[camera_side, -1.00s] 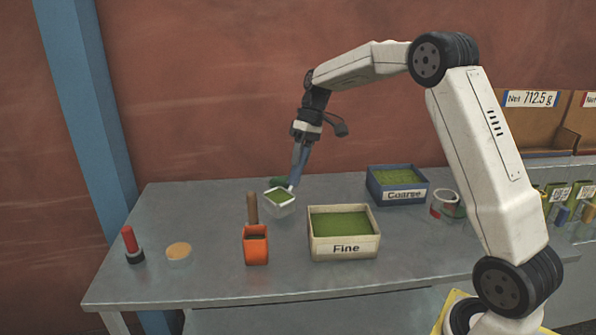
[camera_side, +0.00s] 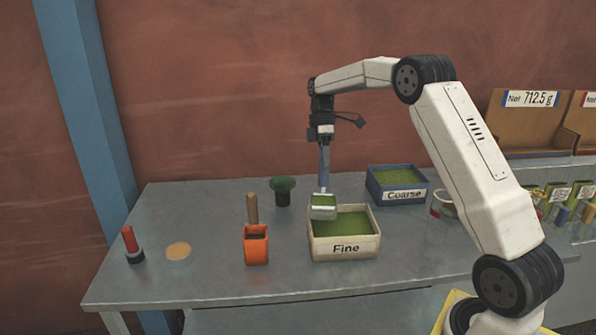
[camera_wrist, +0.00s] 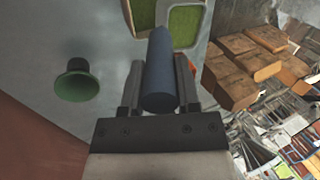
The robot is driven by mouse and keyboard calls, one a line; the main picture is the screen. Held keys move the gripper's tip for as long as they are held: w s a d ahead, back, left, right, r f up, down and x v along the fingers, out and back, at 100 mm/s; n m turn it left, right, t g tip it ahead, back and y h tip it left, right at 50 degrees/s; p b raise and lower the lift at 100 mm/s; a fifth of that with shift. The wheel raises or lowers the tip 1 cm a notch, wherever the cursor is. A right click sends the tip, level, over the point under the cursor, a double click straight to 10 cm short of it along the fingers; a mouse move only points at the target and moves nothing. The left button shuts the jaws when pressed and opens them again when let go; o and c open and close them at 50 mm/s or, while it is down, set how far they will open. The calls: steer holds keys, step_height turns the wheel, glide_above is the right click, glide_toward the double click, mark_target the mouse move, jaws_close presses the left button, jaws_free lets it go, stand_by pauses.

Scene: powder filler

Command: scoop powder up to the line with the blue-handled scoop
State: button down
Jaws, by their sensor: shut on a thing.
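My gripper (camera_side: 324,140) is shut on the blue handle of the scoop (camera_side: 324,168), which hangs upright below it. The scoop's pale square cup (camera_side: 323,212) holds green powder and is level, over the left rear part of the cream Fine box (camera_side: 345,251). The box holds green powder. In the wrist view the blue handle (camera_wrist: 160,75) lies between my gripper's two fingers (camera_wrist: 160,85) and hides part of the cup and box. I cannot make out a fill line.
A green funnel on a dark base (camera_side: 283,190) stands behind left. An orange scoop with a wooden handle (camera_side: 256,245) is left of the Fine box. The blue Coarse box (camera_side: 398,195) is behind right, beside a tape roll (camera_side: 442,205). A red-handled tool (camera_side: 131,245) and tan disc (camera_side: 179,251) are far left.

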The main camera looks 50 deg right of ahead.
steer(key=shift+s, duration=0.15)
steer(key=s+d+t+y, duration=0.1)
steer(key=s+d+f+t+y, duration=0.1)
steer(key=t, duration=0.1)
steer(key=s+d+f+n+t+y, duration=0.1)
steer(key=s, duration=0.1)
steer(key=shift+s+f+t, duration=0.1)
steer(key=shift+f+t, duration=0.05)
steer(key=shift+t, duration=0.15)
stand_by(0.5)
steer(key=shift+s+d+y, duration=0.15)
steer(key=shift+s+y, duration=0.05)
steer(key=shift+y, duration=0.2)
steer(key=shift+s+d+f+n+t+y, duration=0.15)
steer(key=shift+s+d+n+t+y, duration=0.2)
steer(key=shift+s+t, duration=0.35)
steer(key=shift+d, duration=0.1)
steer(key=shift+s+d+f+t+y, duration=0.2)
steer(key=shift+s+d+t+y, duration=0.1)
steer(key=shift+t+y, duration=0.2)
steer(key=shift+s+d+f+t+y, duration=0.15)
steer(key=shift+s+t+y, duration=0.2)
steer(key=shift+t, duration=0.15)
